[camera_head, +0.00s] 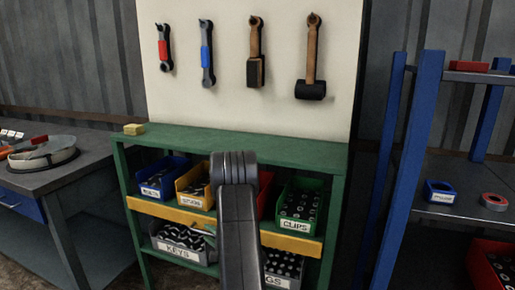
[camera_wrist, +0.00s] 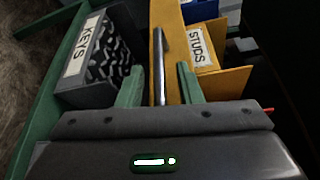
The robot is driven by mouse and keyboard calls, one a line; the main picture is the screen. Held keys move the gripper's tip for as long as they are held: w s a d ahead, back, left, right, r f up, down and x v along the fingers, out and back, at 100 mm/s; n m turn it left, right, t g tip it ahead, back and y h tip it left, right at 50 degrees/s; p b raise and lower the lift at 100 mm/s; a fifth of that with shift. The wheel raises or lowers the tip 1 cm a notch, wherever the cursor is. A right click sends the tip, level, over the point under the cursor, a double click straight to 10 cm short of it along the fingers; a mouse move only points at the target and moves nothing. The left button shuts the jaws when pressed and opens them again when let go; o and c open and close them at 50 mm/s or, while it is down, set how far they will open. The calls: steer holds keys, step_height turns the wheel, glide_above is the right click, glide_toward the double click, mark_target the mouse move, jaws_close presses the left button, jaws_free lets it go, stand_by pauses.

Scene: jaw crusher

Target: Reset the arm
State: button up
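My gripper (camera_wrist: 159,68) shows in the wrist view with its two green fingers apart, so it is open. A thin grey metal rod lies in line with the gap between the fingers, along the yellow shelf edge (camera_wrist: 168,35). It does not appear to touch either finger. The fingers are between the grey KEYS bin (camera_wrist: 105,55) and the yellow STUDS bin (camera_wrist: 222,82). In the head view my dark arm rises in front of the green shelf unit (camera_head: 235,143) and hides part of its middle. The gripper is mostly hidden there.
The shelf unit also holds a blue bin (camera_head: 150,190) and a green CLIPS bin (camera_head: 291,224). Tools hang on the white board (camera_head: 230,100) above. A grey workbench (camera_head: 50,178) stands left and a blue rack (camera_head: 408,150) right, both close to the shelf unit.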

steer(key=p+v, duration=0.1)
steer(key=v, duration=1.3)
steer(key=b+x, duration=0.1)
steer(key=x, duration=1.3)
steer(key=shift+a, duration=0.15)
steer(key=shift+f+b, duration=0.4)
steer(key=shift+b, duration=0.25)
steer(key=n+b, duration=0.1)
steer(key=b, duration=0.1)
steer(key=n+b, duration=0.1)
steer(key=shift+s+f+n+t+y, duration=0.25)
steer(key=shift+f+n+t+y, duration=0.05)
steer(key=shift+y, duration=0.1)
steer(key=shift+n+b, duration=0.3)
steer(key=shift+r, duration=0.1)
